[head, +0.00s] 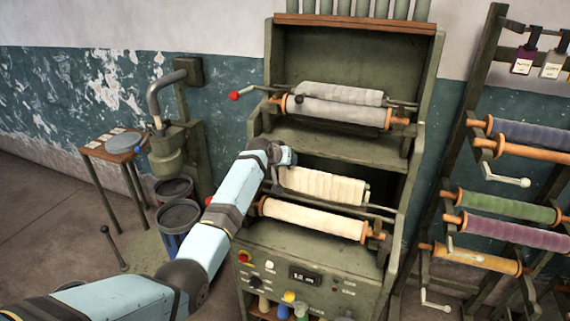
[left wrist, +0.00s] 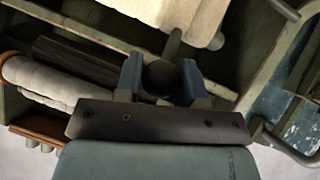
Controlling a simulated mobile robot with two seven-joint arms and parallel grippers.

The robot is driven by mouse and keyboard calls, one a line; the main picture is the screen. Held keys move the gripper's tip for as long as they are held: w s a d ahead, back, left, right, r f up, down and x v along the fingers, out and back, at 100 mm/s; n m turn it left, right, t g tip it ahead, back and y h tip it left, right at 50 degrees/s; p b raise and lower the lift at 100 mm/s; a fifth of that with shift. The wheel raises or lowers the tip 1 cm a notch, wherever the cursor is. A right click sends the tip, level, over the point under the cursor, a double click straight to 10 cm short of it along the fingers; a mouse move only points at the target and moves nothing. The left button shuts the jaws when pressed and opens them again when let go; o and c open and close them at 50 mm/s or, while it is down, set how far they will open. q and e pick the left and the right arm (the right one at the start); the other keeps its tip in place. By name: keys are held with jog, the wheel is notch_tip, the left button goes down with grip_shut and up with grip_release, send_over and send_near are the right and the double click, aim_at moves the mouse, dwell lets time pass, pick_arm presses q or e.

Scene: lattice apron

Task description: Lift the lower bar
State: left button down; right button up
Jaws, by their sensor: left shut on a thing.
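The lower bar (head: 380,217) is a thin dark bar that runs across the green machine between two pale fabric rolls, the one behind it (head: 322,186) and the one in front (head: 312,217). My left gripper (head: 287,156) is at the left end of the lower opening, above the bar's left part. In the left wrist view its blue fingers (left wrist: 160,82) are shut on a dark round knob (left wrist: 158,77). The knob's link to the lower bar is hidden by my gripper and arm. My right gripper is not in view.
Above is an upper bar with a red ball (head: 234,96) at the left, beside a grey roll (head: 338,111). A control panel (head: 305,275) sits below. A rack of coloured rolls (head: 512,233) stands right; a small table (head: 113,147) and a pump (head: 170,150) stand left.

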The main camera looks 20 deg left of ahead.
pick_arm(q)
jog(key=shift+w+r, duration=0.1)
jog(key=shift+w, duration=0.05)
jog(key=c, duration=0.8)
grip_release()
jog(key=shift+o, duration=0.2)
jog(key=b+v, duration=0.1)
jog(key=v, duration=1.2)
jog(key=shift+s+r, duration=0.2)
jog(key=shift+s, duration=0.05)
